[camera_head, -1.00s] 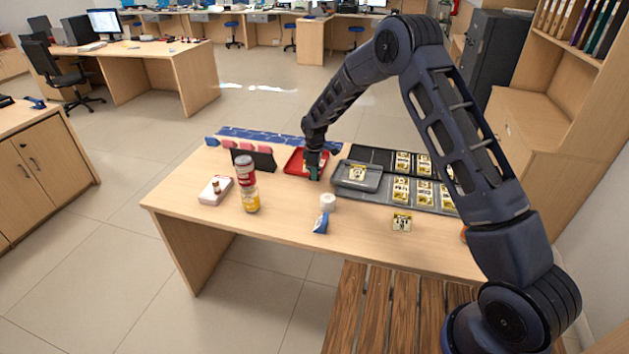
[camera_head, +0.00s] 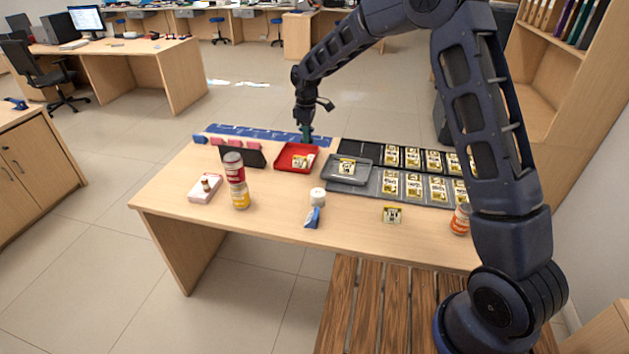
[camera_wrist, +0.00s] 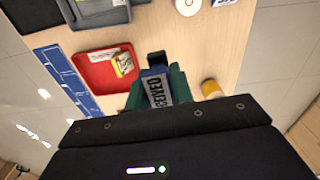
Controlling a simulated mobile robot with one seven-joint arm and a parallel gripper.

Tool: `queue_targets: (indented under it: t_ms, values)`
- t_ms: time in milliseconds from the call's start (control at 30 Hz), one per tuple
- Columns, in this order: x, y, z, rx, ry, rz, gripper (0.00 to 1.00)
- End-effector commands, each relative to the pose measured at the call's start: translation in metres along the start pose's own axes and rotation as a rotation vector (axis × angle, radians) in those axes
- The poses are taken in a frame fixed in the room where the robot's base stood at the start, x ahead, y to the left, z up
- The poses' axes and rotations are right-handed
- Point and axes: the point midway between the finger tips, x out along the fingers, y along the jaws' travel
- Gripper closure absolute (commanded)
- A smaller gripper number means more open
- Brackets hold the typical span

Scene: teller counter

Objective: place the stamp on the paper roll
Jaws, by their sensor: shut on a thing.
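My gripper (camera_head: 306,132) is raised near the far edge of the table, behind the red tray. In the wrist view its green fingers (camera_wrist: 158,92) are shut on a blue stamp (camera_wrist: 157,86) with a white label that seems to read "RECEIVED". In the head view the stamp is too small to make out between the fingers. The white paper roll (camera_head: 317,197) stands on the table in front of the grey tray, apart from my gripper. The roll also shows at the top of the wrist view (camera_wrist: 188,6).
A blue-and-white item (camera_head: 313,218) lies beside the roll. The red tray (camera_head: 281,168) holds a yellow item.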

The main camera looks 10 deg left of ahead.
Motion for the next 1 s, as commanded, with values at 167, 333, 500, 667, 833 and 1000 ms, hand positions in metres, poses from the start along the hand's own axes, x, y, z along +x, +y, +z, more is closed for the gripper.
queue_targets:
  t_ms: [167, 333, 500, 667, 833, 1000]
  values:
    - [-0.021, -0.034, 0.024, 0.030, 0.001, 0.003, 1.00]
    - [-0.033, -0.060, 0.042, 0.052, 0.000, 0.005, 1.00]
    - [-0.039, -0.074, 0.052, 0.064, -0.002, 0.006, 1.00]
    - [-0.025, -0.078, 0.054, 0.066, -0.004, 0.005, 1.00]
    - [0.011, -0.078, 0.054, 0.066, -0.005, 0.003, 1.00]
    - [0.048, -0.078, 0.054, 0.065, -0.004, 0.004, 1.00]
